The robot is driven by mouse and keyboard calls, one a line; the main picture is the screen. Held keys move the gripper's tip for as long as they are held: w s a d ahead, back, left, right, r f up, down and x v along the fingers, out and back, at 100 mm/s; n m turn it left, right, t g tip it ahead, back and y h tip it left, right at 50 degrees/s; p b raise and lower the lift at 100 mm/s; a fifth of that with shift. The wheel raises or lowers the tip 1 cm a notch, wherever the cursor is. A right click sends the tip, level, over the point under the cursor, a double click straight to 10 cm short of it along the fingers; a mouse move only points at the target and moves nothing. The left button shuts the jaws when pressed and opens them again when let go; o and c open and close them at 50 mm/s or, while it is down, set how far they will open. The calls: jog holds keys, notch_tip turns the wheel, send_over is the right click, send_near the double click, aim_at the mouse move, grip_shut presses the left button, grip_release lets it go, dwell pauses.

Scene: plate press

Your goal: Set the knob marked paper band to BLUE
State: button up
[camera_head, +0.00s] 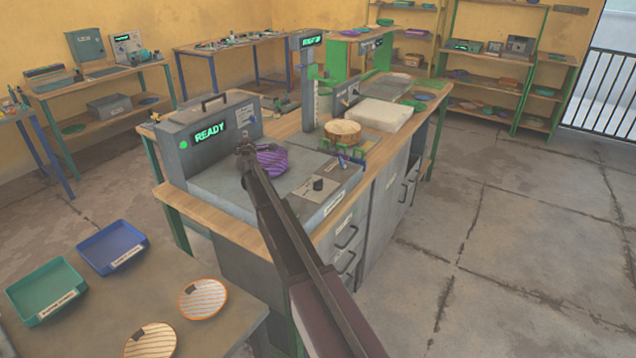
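A small black knob (318,184) stands on a light square plate on the grey bench machine (222,180). The plate's markings and the knob's setting are too small to read, so I cannot tell whether it is the paper band knob. My gripper (244,150) is at the end of my dark arm, which reaches up from the bottom of the view. It is above the machine top, left of the knob and apart from it. It is too small and dark to tell whether it is open or shut.
A purple striped object (270,160) is just right of my gripper, partly behind the arm. A display (210,132) reads READY. A round wooden-looking piece (342,132) and a white block (368,114) stand farther back. Two trays and striped plates (203,298) lie on the near table.

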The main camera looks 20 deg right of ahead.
jog(key=o, duration=0.3)
jog(key=shift+d+r, duration=0.1)
jog(key=shift+d, duration=0.1)
jog(key=o, duration=0.3)
jog(key=shift+s+d+r+m+h+p, duration=0.1)
jog(key=shift+d+r+m+h+p, duration=0.1)
jog(key=shift+d+m+h+p, duration=0.1)
jog(key=s+d+r+m+g+h+p, duration=0.1)
jog(key=d+m+p, duration=0.1)
jog(key=d, duration=0.1)
jog(key=s+d+r+m+g+h+p, duration=0.1)
jog(key=d+m+h+p, duration=0.1)
jog(key=d, duration=0.1)
jog(key=s+d+r+m+g+h+p, duration=0.1)
jog(key=d+m+p, duration=0.1)
jog(key=d, duration=0.2)
jog(key=shift+s+g, duration=0.15)
jog(key=shift+g, duration=0.25)
jog(key=s+d+m+g+p, duration=0.6)
jog(key=s+d+p, duration=0.1)
jog(key=d+p, duration=0.15)
notch_tip(320, 180, up, 3)
jog(key=m+g+y+p, duration=0.2)
jog(key=g+y+p, duration=0.55)
jog(key=p, duration=0.25)
send_over(318, 180)
jog(key=shift+r+g, duration=0.2)
jog(key=shift+g, duration=0.05)
jog(key=shift+f, duration=0.15)
